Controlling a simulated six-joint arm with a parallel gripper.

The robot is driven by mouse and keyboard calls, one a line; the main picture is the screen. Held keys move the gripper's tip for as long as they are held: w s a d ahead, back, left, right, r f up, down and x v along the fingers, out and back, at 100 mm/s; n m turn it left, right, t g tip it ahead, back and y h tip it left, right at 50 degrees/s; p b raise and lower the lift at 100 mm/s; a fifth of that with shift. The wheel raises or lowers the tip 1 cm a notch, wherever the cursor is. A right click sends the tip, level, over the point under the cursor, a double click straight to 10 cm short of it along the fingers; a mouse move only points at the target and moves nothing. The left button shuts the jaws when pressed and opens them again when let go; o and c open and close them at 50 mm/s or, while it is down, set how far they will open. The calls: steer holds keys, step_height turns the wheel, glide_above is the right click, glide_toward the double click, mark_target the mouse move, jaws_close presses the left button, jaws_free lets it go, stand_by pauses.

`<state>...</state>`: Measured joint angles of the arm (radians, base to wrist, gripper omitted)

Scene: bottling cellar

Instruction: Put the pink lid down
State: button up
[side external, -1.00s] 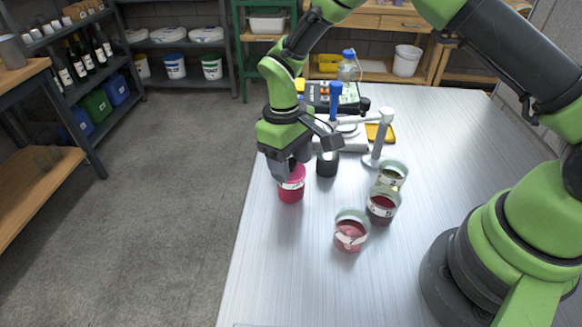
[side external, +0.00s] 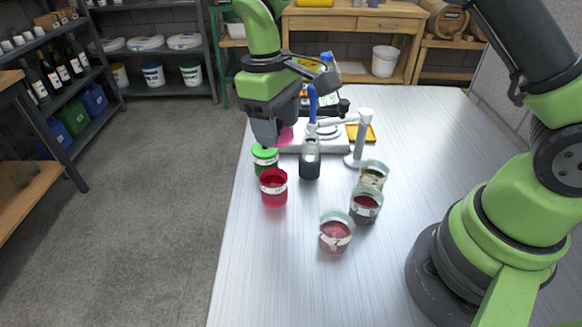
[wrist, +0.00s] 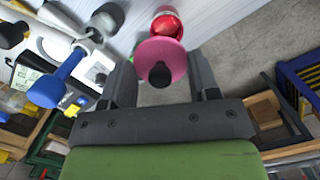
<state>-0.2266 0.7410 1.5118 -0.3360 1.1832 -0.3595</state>
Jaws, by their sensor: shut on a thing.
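My gripper (side external: 270,134) is shut on the pink lid (side external: 285,135), which it holds in the air behind and above the open red jar. In the wrist view the round pink lid (wrist: 161,52), with a dark knob, sits between the two fingers. The red jar (side external: 273,188) stands upright and uncovered near the table's left edge; it also shows beyond the lid in the wrist view (wrist: 167,17). In the side view, the fingers hide part of the lid.
A green-lidded jar (side external: 264,159) stands close below my gripper, with a dark bottle (side external: 310,160) to its right. Several open jars, including a pink one (side external: 336,232), stand further right. A white stand (side external: 361,140) and blue-handled tool (side external: 312,103) are behind. The front table is clear.

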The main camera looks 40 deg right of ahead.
steer(key=s+d+f+n, duration=0.4)
steer(key=s+n, duration=0.1)
glide_above(315, 201)
step_height(315, 201, down, 6)
steer(key=shift+w+a+r, duration=0.1)
step_height(315, 201, down, 5)
steer(key=shift+r, duration=0.1)
jaws_close()
steer(key=o, duration=1)
jaws_free()
steer(key=shift+c, duration=0.2)
step_height(315, 201, up, 20)
steer(key=m+t, duration=0.2)
steer(key=m, duration=0.1)
steer(key=s+r+m+t+y, duration=0.2)
steer(key=s+r+m+t, duration=0.4)
steer(key=s, duration=0.8)
steer(key=shift+d+r+m+t, duration=0.35)
steer(key=shift+r+m, duration=1.15)
steer(key=shift+r, duration=0.85)
